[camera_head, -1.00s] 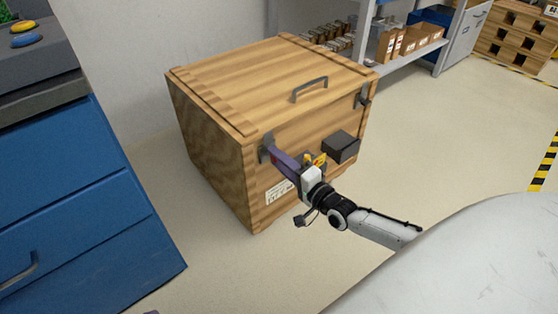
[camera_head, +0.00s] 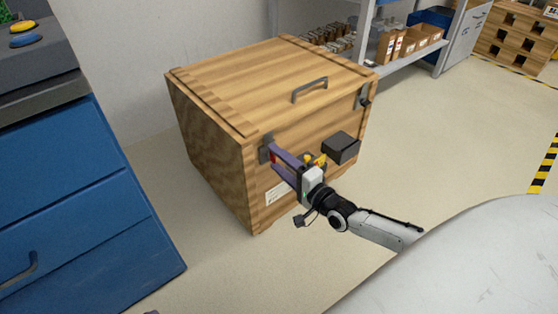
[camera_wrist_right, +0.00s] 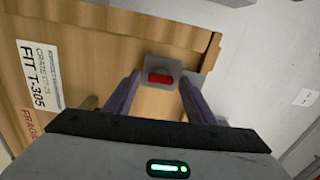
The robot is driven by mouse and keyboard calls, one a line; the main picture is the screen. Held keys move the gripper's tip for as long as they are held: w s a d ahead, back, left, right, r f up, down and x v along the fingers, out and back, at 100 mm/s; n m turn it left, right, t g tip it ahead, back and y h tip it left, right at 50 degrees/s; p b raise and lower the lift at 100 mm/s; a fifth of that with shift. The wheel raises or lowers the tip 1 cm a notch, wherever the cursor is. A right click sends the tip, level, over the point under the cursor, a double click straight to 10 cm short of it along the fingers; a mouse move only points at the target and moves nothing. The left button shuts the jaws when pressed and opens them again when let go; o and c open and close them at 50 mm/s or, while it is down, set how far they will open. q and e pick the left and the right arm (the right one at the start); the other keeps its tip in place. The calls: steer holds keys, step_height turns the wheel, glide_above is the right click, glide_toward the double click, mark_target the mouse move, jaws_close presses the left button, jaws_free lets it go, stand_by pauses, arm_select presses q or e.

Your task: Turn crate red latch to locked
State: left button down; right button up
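The wooden crate (camera_head: 205,150) stands on the floor with its lid down. Its red latch (camera_wrist_right: 160,78) is a short red bar on a grey metal plate near a corner of the crate, lying crosswise in the right wrist view. In the head view only a bit of red (camera_head: 273,157) shows between the fingers, by the grey plate (camera_head: 265,147). My right gripper (camera_head: 275,154) is open, its purple fingers pointing at the plate. In the wrist view the fingertips (camera_wrist_right: 159,88) are on either side of the red bar; contact is not clear. My left gripper is out of view.
The crate's front carries a dark box (camera_head: 341,147), a label (camera_head: 278,193) and another metal latch (camera_head: 363,97). A handle (camera_head: 310,89) is on the lid. A blue drawer cabinet (camera_head: 80,210) stands left; a shelf (camera_head: 408,62) is behind.

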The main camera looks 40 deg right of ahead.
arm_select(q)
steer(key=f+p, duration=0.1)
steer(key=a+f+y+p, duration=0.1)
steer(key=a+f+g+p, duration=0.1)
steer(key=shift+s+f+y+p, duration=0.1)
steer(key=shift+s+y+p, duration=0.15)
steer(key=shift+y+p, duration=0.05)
arm_select(e)
steer(key=s, duration=1)
steer(key=shift+s+d, duration=0.15)
steer(key=shift+d, duration=0.25)
